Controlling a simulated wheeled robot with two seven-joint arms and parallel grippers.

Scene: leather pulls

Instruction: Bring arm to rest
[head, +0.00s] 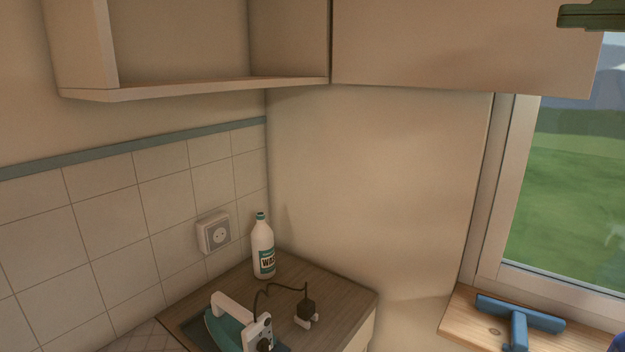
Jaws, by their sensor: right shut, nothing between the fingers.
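My right gripper (568,15) shows at the top right corner, a dark green part cut off by the frame's edge. It is shut and empty, high up in front of the wall cabinet's right end and the window. Nothing touches it that I can see. The rest of my right arm is out of frame. My left gripper is not in view.
A wall cabinet (460,45) and an open shelf (200,88) hang above. On the counter (345,292) stand a white bottle (262,250) and a teal-white iron (232,325) with cord. A blue squeegee (519,318) lies on the wooden sill (460,322).

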